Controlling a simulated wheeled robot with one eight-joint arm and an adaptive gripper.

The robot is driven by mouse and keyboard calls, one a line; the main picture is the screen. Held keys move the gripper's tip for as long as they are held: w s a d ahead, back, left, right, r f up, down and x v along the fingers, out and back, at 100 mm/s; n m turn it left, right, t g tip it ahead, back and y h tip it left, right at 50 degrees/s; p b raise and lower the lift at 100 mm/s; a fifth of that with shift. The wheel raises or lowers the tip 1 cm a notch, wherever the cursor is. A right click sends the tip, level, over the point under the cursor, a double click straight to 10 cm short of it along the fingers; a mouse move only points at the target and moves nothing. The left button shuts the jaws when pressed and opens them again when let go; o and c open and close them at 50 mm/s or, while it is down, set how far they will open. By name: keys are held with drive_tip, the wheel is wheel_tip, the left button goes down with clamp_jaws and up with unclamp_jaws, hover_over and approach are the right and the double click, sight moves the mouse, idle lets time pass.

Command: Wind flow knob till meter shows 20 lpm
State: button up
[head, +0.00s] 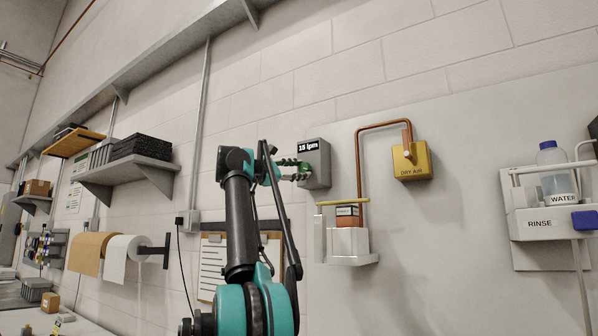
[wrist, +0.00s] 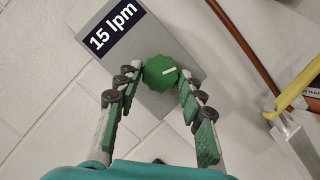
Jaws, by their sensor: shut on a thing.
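The green flow knob (wrist: 160,72) has a ridged rim and a white pointer line toward the right in the wrist view. It sits on the face of a grey meter box (wrist: 150,105) on the wall. The meter display (wrist: 113,27) reads 15 lpm; it also shows on the box in the head view (head: 308,146). My gripper (wrist: 160,75) has its green-padded fingers on either side of the knob and is shut on it. In the head view my gripper (head: 302,169) reaches the box from the left, and the knob is mostly hidden by the fingers.
A yellow DRY AIR box (head: 412,163) with a copper pipe (head: 358,160) is right of the meter. A white wall holder (head: 347,243) with a yellow bar is below it. A RINSE station (head: 540,225) with a WATER bottle stands far right. A clipboard hangs behind my arm.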

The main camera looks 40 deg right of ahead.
drive_tip(key=shift+m+g+y, duration=0.4)
drive_tip(key=shift+m, duration=0.7)
drive_tip(key=o, duration=1.2)
drive_tip(key=shift+c, duration=0.2)
drive_tip(key=shift+r, duration=0.1)
drive_tip(key=a+f, duration=0.2)
drive_tip(key=a, duration=1)
drive_tip(key=shift+s, duration=0.15)
drive_tip(key=shift+d, duration=0.1)
